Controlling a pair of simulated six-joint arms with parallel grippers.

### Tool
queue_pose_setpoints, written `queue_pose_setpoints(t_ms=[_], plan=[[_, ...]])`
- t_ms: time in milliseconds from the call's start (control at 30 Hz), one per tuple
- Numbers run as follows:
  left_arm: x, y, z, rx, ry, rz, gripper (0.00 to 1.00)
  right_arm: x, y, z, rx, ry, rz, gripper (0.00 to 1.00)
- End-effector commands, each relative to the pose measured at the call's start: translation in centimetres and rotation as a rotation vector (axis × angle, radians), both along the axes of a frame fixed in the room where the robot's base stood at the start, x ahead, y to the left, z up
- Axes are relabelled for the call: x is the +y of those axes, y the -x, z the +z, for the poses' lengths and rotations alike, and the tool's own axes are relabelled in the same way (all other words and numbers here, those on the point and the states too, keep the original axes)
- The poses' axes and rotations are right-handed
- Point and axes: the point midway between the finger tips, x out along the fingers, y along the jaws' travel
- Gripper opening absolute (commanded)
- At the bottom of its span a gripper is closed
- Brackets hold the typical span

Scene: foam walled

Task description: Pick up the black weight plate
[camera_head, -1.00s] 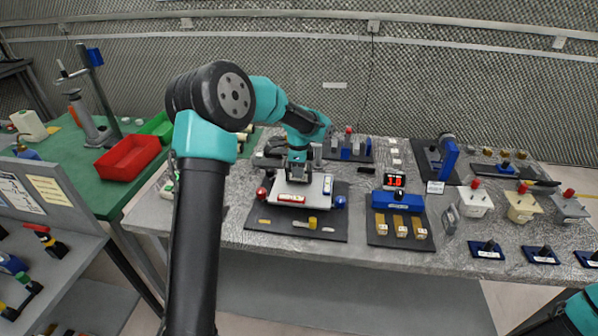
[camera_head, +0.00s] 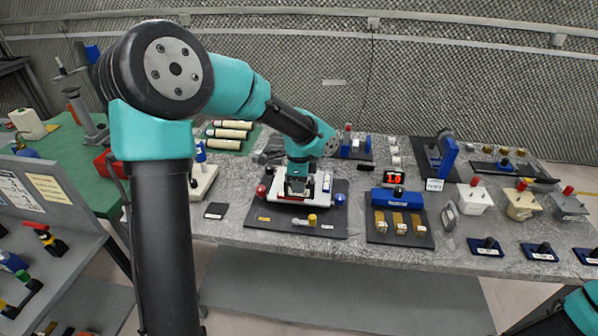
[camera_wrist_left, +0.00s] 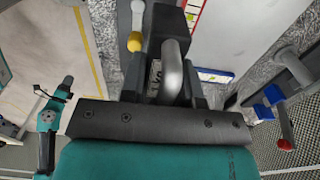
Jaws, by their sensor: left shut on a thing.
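My left gripper (camera_head: 297,188) is low over a white tray (camera_head: 318,198) on a dark mat (camera_head: 265,220). In the left wrist view its dark jaws (camera_wrist_left: 155,72) are shut beside a curved grey handle (camera_wrist_left: 172,70). They appear to be closed on it, but the contact is largely hidden. I cannot tell whether it belongs to the black weight plate. A small flat black square (camera_head: 216,210) lies on the table left of the mat; I cannot tell whether that is the plate. My right gripper is out of view; only teal parts of that arm show at bottom right.
A red ball (camera_head: 261,191) and a blue ball (camera_head: 340,198) flank the tray. A yellow knob (camera_head: 312,219) is in front, also in the left wrist view (camera_wrist_left: 135,42). A blue stand (camera_head: 397,199) with brass blocks is to the right. Ivory cylinders (camera_head: 228,134) lie behind.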

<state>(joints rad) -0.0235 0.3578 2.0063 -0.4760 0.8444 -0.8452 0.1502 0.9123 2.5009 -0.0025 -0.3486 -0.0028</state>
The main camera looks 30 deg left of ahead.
Motion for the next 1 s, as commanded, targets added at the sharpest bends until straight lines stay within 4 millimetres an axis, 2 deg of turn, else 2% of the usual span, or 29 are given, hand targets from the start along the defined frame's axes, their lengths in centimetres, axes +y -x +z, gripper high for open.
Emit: queue_pose_setpoints(t_ms=[100, 300, 1000], plan=[[-1.0, 1.5, 0.3, -0.002, 0.000, -0.002, 0.00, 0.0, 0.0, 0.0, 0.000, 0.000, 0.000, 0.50], [-1.8, 2.9, 0.4, -0.002, 0.000, -0.001, 0.00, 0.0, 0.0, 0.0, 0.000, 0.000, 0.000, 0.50], [-1.7, 3.0, 0.4, -0.002, -0.001, 0.015, 0.00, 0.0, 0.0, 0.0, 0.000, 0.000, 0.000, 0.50]])
